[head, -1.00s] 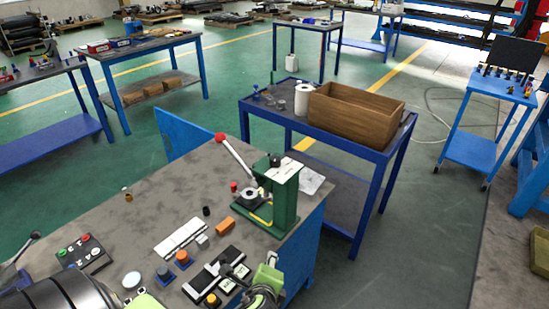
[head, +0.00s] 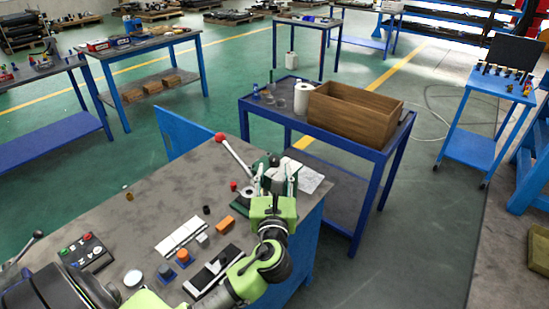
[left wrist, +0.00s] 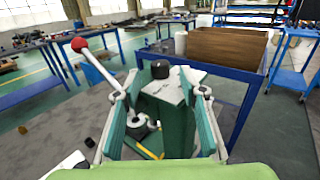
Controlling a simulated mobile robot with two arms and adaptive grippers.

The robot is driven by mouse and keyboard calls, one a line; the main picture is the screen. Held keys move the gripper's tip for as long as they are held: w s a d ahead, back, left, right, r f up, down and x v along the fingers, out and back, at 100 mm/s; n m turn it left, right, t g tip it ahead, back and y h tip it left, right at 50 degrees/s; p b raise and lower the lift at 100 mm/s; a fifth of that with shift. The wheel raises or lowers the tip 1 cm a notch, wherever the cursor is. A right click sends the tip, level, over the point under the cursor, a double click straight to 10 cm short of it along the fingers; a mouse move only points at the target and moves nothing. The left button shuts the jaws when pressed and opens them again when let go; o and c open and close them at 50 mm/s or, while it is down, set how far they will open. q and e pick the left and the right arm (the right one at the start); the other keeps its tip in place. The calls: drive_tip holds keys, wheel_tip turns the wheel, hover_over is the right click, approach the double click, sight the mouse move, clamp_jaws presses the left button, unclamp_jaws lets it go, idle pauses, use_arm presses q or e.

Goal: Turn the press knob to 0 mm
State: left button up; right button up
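The green arbor press (left wrist: 170,110) stands on the workbench, with a long lever ending in a red ball (left wrist: 79,44). A black round knob (left wrist: 160,69) sits on its pale top plate; I take it to be the press knob. No millimetre scale is readable. My left gripper (head: 274,172) is at the press, hiding most of it in the head view. In the left wrist view my left gripper (left wrist: 160,95) has its fingers spread wide, one on each side of the press head. Nothing is held, and the knob shows beyond the fingers. My right gripper is not in view.
The bench (head: 150,210) also holds an orange block (head: 225,223), a white strip (head: 180,236), push buttons and a control box (head: 86,252). A blue cart (head: 345,143) behind the press carries a wooden box (head: 355,114) and a white roll (head: 303,98).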

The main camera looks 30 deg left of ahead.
sight(275, 163)
use_arm(q)
drive_tip(key=x, duration=0.6)
clamp_jaws()
